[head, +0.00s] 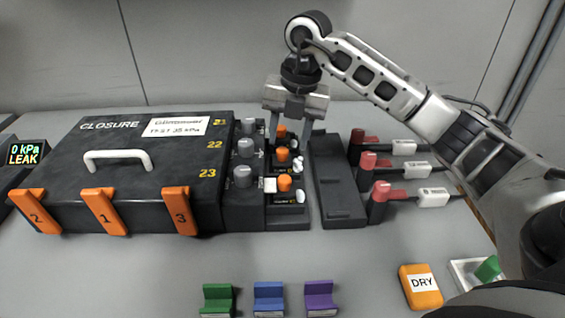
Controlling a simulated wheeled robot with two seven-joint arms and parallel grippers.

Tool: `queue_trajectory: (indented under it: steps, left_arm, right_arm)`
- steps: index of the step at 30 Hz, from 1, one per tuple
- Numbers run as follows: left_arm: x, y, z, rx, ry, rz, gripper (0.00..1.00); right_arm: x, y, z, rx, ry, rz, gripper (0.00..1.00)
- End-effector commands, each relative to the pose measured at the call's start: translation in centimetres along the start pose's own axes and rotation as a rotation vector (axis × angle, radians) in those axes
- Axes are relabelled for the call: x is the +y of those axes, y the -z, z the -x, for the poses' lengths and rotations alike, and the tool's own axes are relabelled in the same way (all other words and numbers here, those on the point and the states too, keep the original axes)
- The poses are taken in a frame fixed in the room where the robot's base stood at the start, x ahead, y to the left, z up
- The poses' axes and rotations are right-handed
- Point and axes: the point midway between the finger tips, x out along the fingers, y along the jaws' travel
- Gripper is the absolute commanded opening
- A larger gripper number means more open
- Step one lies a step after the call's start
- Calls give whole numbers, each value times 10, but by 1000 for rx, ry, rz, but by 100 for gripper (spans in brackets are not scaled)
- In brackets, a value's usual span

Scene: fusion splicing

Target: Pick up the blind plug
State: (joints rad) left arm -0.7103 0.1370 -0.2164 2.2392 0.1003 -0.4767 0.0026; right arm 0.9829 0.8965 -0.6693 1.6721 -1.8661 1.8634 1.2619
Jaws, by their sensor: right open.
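My right gripper (291,133) points down and is open, its fingers on either side of the farthest orange-topped piece (281,131) in a dark rack (288,223). I cannot tell whether the fingers touch it. Two more orange-topped pieces, a middle one (282,154) and a near one (285,183), stand in the same rack, with small white parts beside them. Grey round caps (245,148) sit in a row by the yellow numbers 22 and 23. No label shows which piece is the blind plug. My left gripper is not in view.
A black closure box (130,160) with a white handle and orange latches stands left. A dark block (337,180) and red-ended connectors (383,190) stand right of the rack. Green, blue and purple holders (269,297), an orange DRY pack (421,287) and a white tray (462,275) lie in front.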

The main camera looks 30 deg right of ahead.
Motion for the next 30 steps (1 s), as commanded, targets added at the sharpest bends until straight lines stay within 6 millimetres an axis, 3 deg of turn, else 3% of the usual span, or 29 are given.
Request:
queue_trajectory:
  steps: [6, 15, 16, 19, 20, 30]
  left_arm:
    - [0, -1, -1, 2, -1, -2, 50]
    - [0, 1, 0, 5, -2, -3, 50]
    - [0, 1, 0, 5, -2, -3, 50]
    - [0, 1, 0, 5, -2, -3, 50]
    - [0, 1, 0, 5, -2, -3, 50]
    - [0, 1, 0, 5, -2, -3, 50]
  right_arm:
    - [-1, -2, -33, 3, 2, 0, 45]
    - [-1, -3, -39, 1, 0, 0, 45]
    - [-1, -3, -39, 1, 0, 0, 42]
    - [-1, -3, -38, 1, 0, 0, 14]
    - [-1, -3, -38, 1, 0, 0, 10]
    - [0, -3, -36, 0, -1, 0, 10]
